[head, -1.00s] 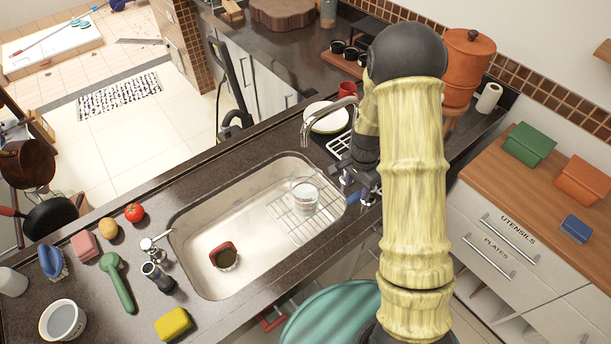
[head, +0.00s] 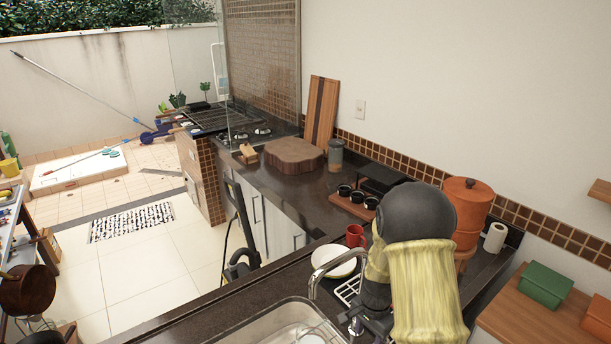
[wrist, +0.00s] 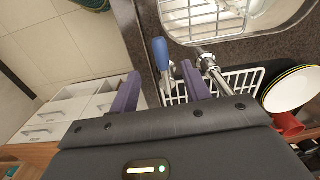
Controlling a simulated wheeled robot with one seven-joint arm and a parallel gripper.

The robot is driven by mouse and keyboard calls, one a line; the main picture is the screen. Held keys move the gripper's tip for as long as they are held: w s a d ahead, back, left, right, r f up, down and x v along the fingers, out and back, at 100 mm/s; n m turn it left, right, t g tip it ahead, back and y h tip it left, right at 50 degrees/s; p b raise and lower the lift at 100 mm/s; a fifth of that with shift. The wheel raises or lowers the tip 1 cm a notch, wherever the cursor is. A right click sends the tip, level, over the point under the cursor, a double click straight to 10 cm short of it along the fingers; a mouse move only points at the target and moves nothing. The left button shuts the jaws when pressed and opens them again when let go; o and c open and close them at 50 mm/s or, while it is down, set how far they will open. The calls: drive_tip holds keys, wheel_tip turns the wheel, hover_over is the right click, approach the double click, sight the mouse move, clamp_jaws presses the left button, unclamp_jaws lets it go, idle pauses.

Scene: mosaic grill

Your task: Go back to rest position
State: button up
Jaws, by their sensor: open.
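My arm (head: 425,290) is folded at the lower right of the head view, with its dark rounded joint up. My gripper (wrist: 160,90) shows in the wrist view with its two purple fingers apart and nothing between them. Beyond the fingers is a blue-handled tool (wrist: 161,58) by the white wire dish rack (wrist: 235,84). The steel faucet (wrist: 207,62) is just right of the fingers. In the head view my fingers are hidden behind my arm.
The sink (head: 285,325) is at the bottom edge of the head view. A white plate (head: 335,261), a red mug (head: 355,235) and an orange pot (head: 468,205) stand near my arm. A round chopping board (head: 293,155) lies on the far counter.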

drive_tip(key=s+a+r+n+t+b, duration=0.1)
drive_tip(key=s+r+n+b, duration=0.3)
drive_tip(key=s+r+n, duration=0.6)
drive_tip(key=s+r+t, duration=0.1)
drive_tip(key=s, duration=0.4)
drive_tip(key=shift+a+r+t, duration=0.2)
drive_tip(key=shift+r+t, duration=0.1)
drive_tip(key=shift+r, duration=0.1)
drive_tip(key=shift+s, duration=0.1)
